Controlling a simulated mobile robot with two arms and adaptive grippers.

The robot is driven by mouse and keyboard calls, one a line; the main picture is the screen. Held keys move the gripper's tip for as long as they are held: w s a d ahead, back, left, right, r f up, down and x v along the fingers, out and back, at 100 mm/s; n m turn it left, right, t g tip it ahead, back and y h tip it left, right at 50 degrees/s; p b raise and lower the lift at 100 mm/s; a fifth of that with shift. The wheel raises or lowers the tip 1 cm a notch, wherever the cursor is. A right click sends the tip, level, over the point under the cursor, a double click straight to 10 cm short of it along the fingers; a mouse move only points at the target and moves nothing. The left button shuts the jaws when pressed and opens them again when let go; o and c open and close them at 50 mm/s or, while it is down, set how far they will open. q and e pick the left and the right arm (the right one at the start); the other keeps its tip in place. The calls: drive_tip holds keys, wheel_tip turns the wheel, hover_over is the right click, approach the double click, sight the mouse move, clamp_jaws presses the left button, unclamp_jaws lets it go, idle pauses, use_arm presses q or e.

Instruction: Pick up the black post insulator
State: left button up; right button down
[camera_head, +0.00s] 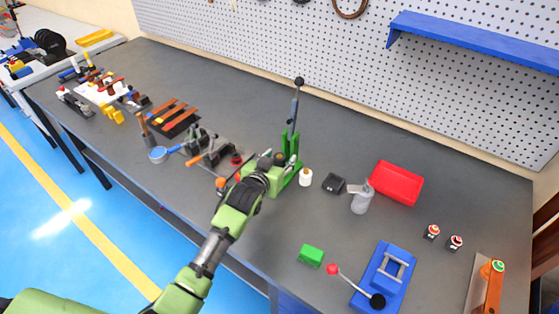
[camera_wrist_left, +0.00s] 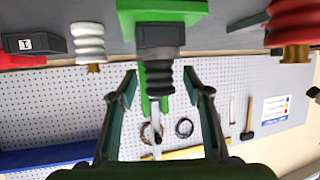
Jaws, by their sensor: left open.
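The black post insulator (camera_wrist_left: 158,78) shows in the left wrist view as a dark ribbed piece in front of a green press. My left gripper (camera_wrist_left: 159,82) is open, with one finger to each side of the insulator. A gap shows between it and each finger; how deep it sits between them I cannot tell. In the head view my left gripper (camera_head: 272,170) is over the bench by the green press (camera_head: 292,142) and hides most of the insulator. My right gripper is not in view.
A white insulator (camera_head: 305,177) stands close to the right of the press, and a red one (camera_head: 236,159) stands to the left. A black block (camera_head: 333,183), grey can (camera_head: 361,202) and red bin (camera_head: 396,183) are farther right. Front bench space right of my arm is partly clear.

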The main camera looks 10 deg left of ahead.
use_arm(q)
clamp_jaws()
drive_tip(key=shift+r, duration=0.15)
